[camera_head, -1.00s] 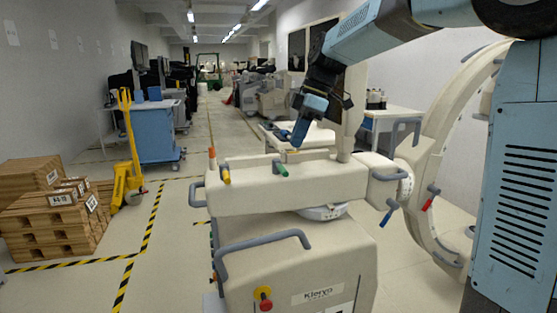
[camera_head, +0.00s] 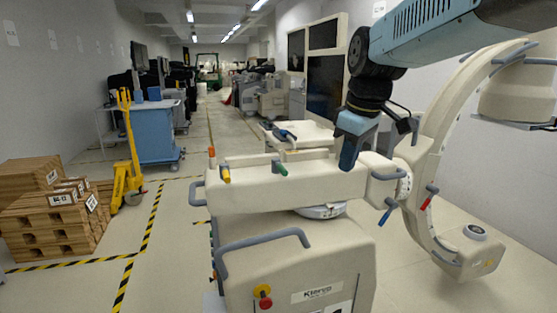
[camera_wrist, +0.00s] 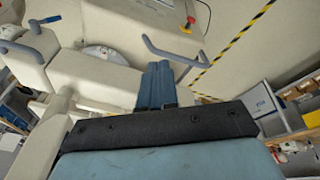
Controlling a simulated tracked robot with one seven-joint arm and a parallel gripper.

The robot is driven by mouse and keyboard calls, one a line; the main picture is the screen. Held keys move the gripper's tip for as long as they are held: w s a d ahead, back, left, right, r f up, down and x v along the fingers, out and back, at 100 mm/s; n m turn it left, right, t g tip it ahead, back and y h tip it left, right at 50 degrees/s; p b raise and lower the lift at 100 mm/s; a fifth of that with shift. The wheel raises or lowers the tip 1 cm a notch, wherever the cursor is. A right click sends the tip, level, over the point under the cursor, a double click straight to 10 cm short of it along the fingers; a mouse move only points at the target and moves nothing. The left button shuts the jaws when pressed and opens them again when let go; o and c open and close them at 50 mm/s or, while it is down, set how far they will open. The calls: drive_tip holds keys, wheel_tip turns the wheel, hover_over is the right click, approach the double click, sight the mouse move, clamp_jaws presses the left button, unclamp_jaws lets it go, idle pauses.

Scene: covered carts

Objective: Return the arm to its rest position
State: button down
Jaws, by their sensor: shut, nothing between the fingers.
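My gripper (camera_head: 347,156) is at the right of the head view, on my blue arm that comes in from the upper right. It points down in front of the cream C-arm machine (camera_head: 290,240). In the wrist view my gripper's two blue fingers (camera_wrist: 158,84) lie side by side, shut with nothing between them. The machine's body (camera_wrist: 98,75) and grey handles show beyond the fingers. In the head view, I cannot tell whether the fingertips touch the machine; they look apart from it in the wrist view.
The large C-shaped arc (camera_head: 425,175) stands at the right, close to my arm. A pallet stack (camera_head: 50,225) and yellow pallet jack (camera_head: 127,180) are at the left. A blue cart (camera_head: 157,130) stands behind. The aisle floor between is clear.

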drive_tip(key=s+d+f+m+t, duration=0.1)
drive_tip(key=s+d+f+m, duration=0.1)
drive_tip(key=s+d+m, duration=0.2)
drive_tip(key=s+d+f+m+t+h, duration=0.1)
drive_tip(key=s+d+f+m+t, duration=0.1)
drive_tip(key=s+d+m, duration=0.3)
drive_tip(key=s+f, duration=0.1)
drive_tip(key=s, duration=0.2)
drive_tip(key=shift+s+f+m, duration=0.3)
drive_tip(key=shift+s+m, duration=0.1)
